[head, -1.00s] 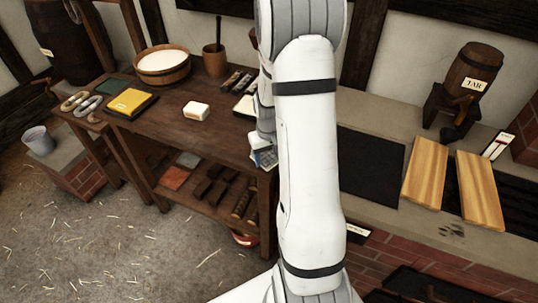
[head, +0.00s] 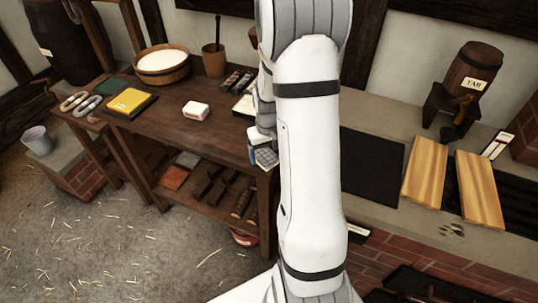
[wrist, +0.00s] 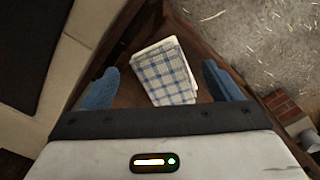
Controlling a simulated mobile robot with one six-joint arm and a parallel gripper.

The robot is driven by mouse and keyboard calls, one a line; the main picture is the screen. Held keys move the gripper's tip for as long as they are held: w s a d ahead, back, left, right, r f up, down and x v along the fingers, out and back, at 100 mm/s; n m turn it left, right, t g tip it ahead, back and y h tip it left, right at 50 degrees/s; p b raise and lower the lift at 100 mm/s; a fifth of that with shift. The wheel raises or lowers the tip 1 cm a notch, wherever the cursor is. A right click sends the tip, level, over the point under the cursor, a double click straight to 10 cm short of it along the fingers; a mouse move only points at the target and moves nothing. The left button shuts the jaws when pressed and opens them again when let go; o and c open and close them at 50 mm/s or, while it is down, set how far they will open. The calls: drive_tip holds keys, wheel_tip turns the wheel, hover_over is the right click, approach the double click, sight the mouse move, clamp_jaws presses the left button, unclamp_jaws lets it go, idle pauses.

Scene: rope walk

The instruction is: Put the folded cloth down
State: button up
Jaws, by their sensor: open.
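The folded cloth (wrist: 163,75), blue and white check, lies flat on the dark wooden bench near its corner in the wrist view. In the head view the cloth (head: 266,158) shows at the bench's front right corner, partly hidden by my arm. My gripper (wrist: 160,69) is open, its two blue fingers on either side of the cloth with gaps showing between. In the head view only part of my gripper (head: 254,149) shows at the cloth, with the rest behind my arm.
The bench (head: 160,122) also bears a white block (head: 196,110), a yellow book (head: 131,102) and a tub of white stuff (head: 162,66). Right of my arm is a stone ledge with a black mat (head: 371,168), wooden boards (head: 425,171) and a tar keg (head: 470,76).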

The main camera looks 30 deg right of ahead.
sight(269, 159)
wheel_tip(269, 159, up, 10)
drive_tip(key=s+a+r+t, duration=0.1)
drive_tip(key=s+a+r, duration=0.3)
drive_tip(key=s+a, duration=0.3)
drive_tip(key=s+a+r+n+t, duration=0.1)
drive_tip(key=s+a+r, duration=0.4)
drive_tip(key=s, duration=0.5)
drive_tip(key=shift+a+r+t, duration=0.2)
drive_tip(key=shift+a+t, duration=0.2)
drive_tip(key=shift+a, duration=0.8)
drive_tip(key=shift+s, duration=0.15)
